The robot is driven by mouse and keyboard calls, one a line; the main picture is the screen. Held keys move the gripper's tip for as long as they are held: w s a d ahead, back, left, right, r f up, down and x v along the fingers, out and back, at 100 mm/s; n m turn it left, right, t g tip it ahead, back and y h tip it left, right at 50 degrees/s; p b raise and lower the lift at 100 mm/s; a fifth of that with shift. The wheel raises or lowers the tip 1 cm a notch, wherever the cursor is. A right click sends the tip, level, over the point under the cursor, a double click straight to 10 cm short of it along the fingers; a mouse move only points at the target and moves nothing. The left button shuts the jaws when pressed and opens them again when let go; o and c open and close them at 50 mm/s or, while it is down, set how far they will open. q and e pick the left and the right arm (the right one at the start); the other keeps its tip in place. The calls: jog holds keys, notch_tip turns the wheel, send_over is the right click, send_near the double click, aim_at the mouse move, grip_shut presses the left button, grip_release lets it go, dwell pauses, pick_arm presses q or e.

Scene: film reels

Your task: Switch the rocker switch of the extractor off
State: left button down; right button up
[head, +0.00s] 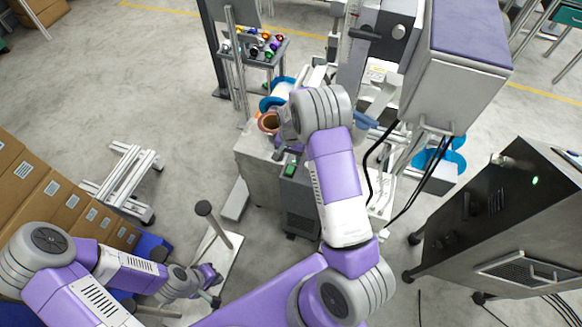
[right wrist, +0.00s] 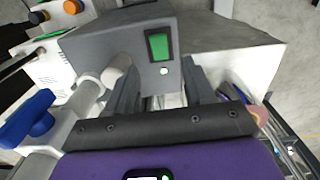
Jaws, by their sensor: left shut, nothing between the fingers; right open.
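The green rocker switch (right wrist: 158,46) sits on the face of a dark grey box, which I take as the extractor (right wrist: 205,25). In the head view the rocker switch (head: 290,169) shows as a green patch on top of the vented dark grey extractor (head: 300,208). My right gripper (right wrist: 162,88) is open, its fingers apart below and either side of the switch; contact is not clear. In the head view my right wrist partly hides it. My left gripper (head: 212,284) is shut and empty, low at the left.
A grey cabinet (head: 258,178) with an orange-brown reel (head: 268,122) stands beside the extractor. A black cabinet (head: 490,220) with a green light stands at right. Cardboard boxes (head: 60,200) line the left. A post on a white base (head: 222,235) stands near my left gripper.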

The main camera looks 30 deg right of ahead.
aim_at(291, 167)
jog(key=shift+w+d+r, duration=0.3)
jog(key=shift+d+r, duration=0.05)
jog(key=shift+d+f, duration=0.1)
jog(key=shift+f, duration=0.1)
notch_tip(291, 167, down, 7)
jog(key=shift+w+r+b, duration=0.1)
jog(key=shift+b, duration=0.8)
jog(key=shift+c, duration=0.4)
